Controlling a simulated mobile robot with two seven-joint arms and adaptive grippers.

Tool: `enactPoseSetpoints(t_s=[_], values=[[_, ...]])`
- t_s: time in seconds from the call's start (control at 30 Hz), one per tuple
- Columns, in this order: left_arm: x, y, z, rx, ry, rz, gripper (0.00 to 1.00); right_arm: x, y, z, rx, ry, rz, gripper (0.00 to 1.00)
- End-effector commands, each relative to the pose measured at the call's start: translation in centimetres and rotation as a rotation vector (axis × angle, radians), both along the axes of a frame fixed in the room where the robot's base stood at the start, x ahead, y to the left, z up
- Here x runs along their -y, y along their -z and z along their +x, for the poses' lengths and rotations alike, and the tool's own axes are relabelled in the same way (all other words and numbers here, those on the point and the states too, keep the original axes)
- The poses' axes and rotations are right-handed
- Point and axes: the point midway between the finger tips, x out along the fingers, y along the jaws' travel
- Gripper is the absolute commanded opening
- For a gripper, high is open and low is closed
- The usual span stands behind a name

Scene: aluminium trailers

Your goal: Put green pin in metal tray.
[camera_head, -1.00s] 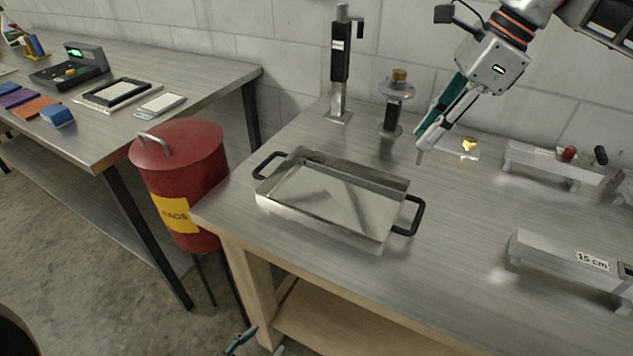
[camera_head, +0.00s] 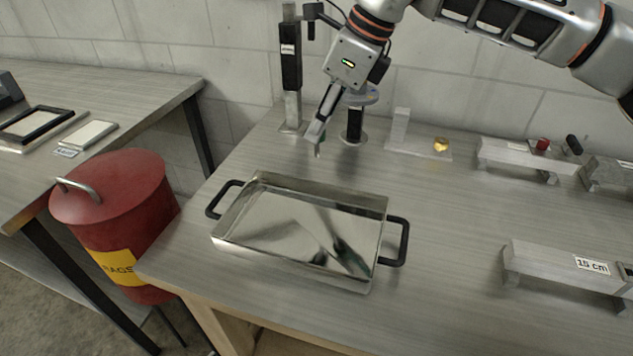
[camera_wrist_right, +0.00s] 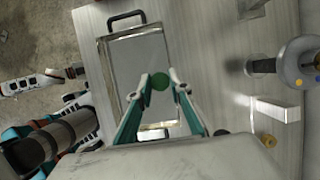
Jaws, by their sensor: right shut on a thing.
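The metal tray (camera_head: 285,215) is a shallow shiny pan with black handles, standing on the workbench; it also shows in the right wrist view (camera_wrist_right: 140,55). My right gripper (camera_head: 316,143) is above the bench behind the tray's far rim. In the right wrist view its fingertips (camera_wrist_right: 160,80) are closed on the round end of the green pin (camera_wrist_right: 160,81). In the head view the pin is mostly hidden at the fingertips. Parts of my other arm show at the left of the wrist view, but its jaws are not clear.
A black post stand (camera_head: 291,80) and a stand with a round plate (camera_head: 355,120) are behind the gripper. A clear plate with a yellow piece (camera_head: 441,145) and metal gauge blocks (camera_head: 560,265) are to the right. A red rag bin (camera_head: 115,200) stands left of the bench.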

Motion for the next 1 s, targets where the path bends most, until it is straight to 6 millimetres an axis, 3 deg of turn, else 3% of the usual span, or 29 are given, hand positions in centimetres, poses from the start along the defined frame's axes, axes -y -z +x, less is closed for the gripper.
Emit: enactPoseSetpoints(t_s=[0.1,0.3,0.57,0.8,1.0], values=[[0.0,0.2,-0.1,-0.001,0.001,0.002,0.47,0.0,3.3,-0.1,-0.006,-0.002,0.000,0.01],[-0.2,-0.1,0.5,0.012,-0.001,0.005,0.47,0.0,7.0,-0.1,-0.003,-0.001,0.000,0.01],[-0.5,-0.3,1.3,0.024,-0.004,0.011,0.47,0.0,8.7,0.0,-0.001,0.000,-0.001,0.01],[-0.5,0.4,0.8,0.013,-0.002,0.014,0.47,0.0,12.1,-0.1,-0.004,-0.002,0.000,0.01],[-0.5,0.5,0.7,0.010,-0.001,0.015,0.47,0.0,12.4,0.0,0.001,-0.001,0.001,0.01]])
